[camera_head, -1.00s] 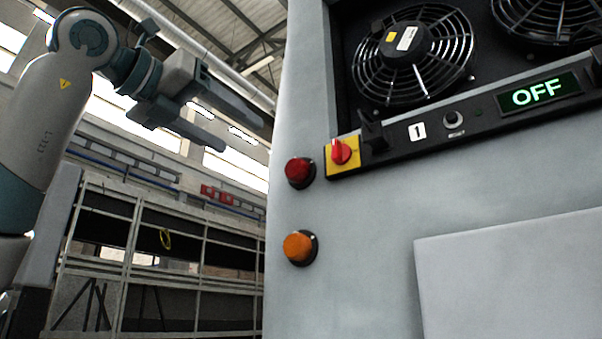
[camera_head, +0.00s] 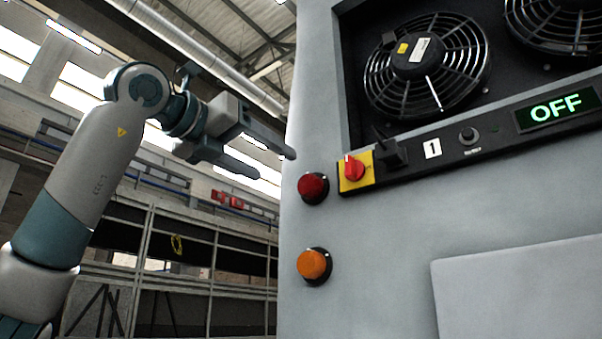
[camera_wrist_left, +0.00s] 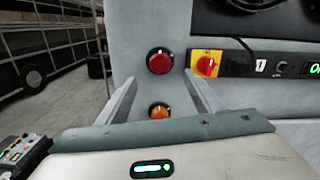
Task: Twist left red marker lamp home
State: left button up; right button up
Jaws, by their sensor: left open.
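The red marker lamp (camera_head: 313,187) sits in a dark round base on the grey panel, left of the yellow and red rotary switch (camera_head: 355,171). My left gripper (camera_head: 276,163) is open and empty, up and to the left of the lamp and apart from it. In the left wrist view the red lamp (camera_wrist_left: 159,61) shows beyond the fingertips, between the two fingers (camera_wrist_left: 160,84) and a little above them. My right gripper is in neither view.
An amber lamp (camera_head: 314,265) sits on the panel below the red one. A fan (camera_head: 425,62) and a green-lit OFF display (camera_head: 556,109) are to the right. A raised grey plate (camera_head: 520,290) stands at lower right. The space left of the panel edge is open.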

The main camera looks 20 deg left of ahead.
aim_at(305, 182)
pick_arm(q)
jog(key=p+x, duration=0.4)
jog(key=x, duration=0.6)
jog(key=shift+w+d+p, duration=0.15)
jog(key=shift+w+p, duration=0.2)
jog(key=shift+w, duration=0.15)
jog(key=c, duration=1.1)
jog(key=shift+o, duration=0.2)
